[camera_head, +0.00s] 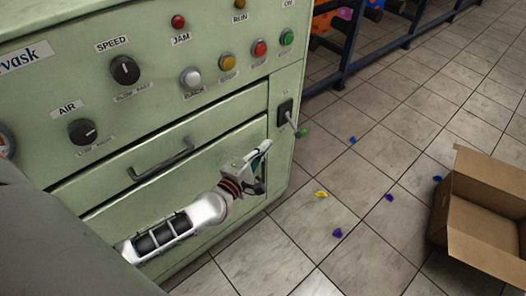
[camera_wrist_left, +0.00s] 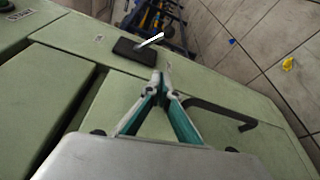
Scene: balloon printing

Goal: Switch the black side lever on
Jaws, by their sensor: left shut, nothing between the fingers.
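The black side lever's switch plate (camera_head: 284,112) is on the right edge of the green machine's front, with a metal lever arm (camera_head: 294,127) that points down and to the right in the head view. In the left wrist view the black plate (camera_wrist_left: 134,50) and its pale lever (camera_wrist_left: 150,40) lie beyond the fingertips. My left gripper (camera_head: 265,147) is below and left of the lever, apart from it. It shows in the left wrist view (camera_wrist_left: 160,78) with its fingertips together and nothing between them. My right gripper is not in view.
The green machine (camera_head: 240,95) has knobs, buttons, and drawers with a dark handle (camera_head: 160,160). An open cardboard box (camera_head: 485,205) stands on the tiled floor at right. Several small coloured balloons lie on the floor, one yellow (camera_head: 321,194). A blue rack (camera_head: 350,40) stands behind.

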